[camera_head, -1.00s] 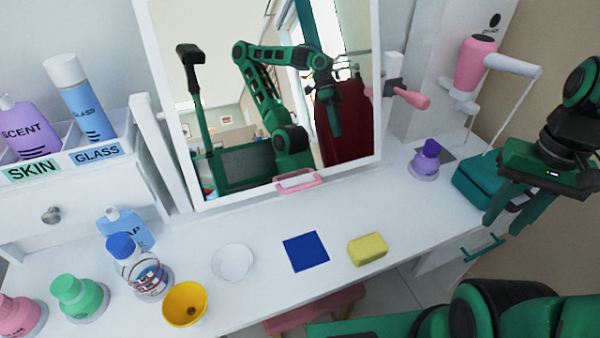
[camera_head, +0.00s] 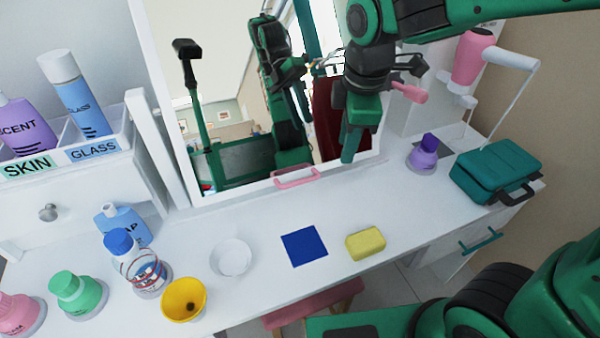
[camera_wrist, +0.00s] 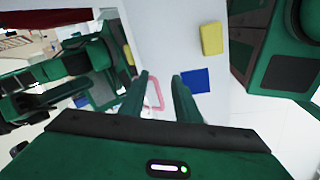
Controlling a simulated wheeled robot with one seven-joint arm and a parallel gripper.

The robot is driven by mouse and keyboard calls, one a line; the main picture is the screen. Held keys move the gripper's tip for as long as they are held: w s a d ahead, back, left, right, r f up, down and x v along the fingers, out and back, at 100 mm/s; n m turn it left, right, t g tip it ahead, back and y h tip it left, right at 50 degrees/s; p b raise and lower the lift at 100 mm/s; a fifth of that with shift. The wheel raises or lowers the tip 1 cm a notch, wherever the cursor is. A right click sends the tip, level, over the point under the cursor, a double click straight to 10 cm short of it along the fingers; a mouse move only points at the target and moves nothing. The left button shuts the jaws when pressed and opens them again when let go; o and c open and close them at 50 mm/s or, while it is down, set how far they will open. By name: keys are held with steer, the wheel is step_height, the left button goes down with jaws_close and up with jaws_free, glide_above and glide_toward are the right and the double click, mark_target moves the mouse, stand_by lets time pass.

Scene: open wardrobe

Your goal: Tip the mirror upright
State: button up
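The mirror (camera_head: 239,158) is a large white-framed panel at the back of the white dressing table, with a pink handle (camera_head: 296,177) on its lower edge. It looks tilted, its glass reflecting my arm and the room. My gripper (camera_head: 350,150) hangs in front of the mirror's right part, above and to the right of the handle, apart from it. In the wrist view the two fingers (camera_wrist: 160,82) are spread with a gap and nothing between them; the pink handle (camera_wrist: 153,95) shows just beyond, beside the left finger. My arm hides the mirror's upper right corner.
A yellow sponge (camera_head: 366,243), a blue square (camera_head: 304,246), a white dish (camera_head: 232,257) and a yellow cup (camera_head: 184,299) are on the tabletop. Bottles stand at left. A purple bottle (camera_head: 424,156), teal case (camera_head: 495,172) and pink hairdryer (camera_head: 472,57) are at right.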

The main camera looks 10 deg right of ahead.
mark_target(299, 180)
steer(key=a+n, duration=0.5)
steer(key=a, duration=0.4)
steer(key=shift+y, duration=0.3)
steer(key=x, duration=1)
steer(key=shift+d+f, duration=0.2)
steer(key=shift+f, duration=0.1)
jaws_close()
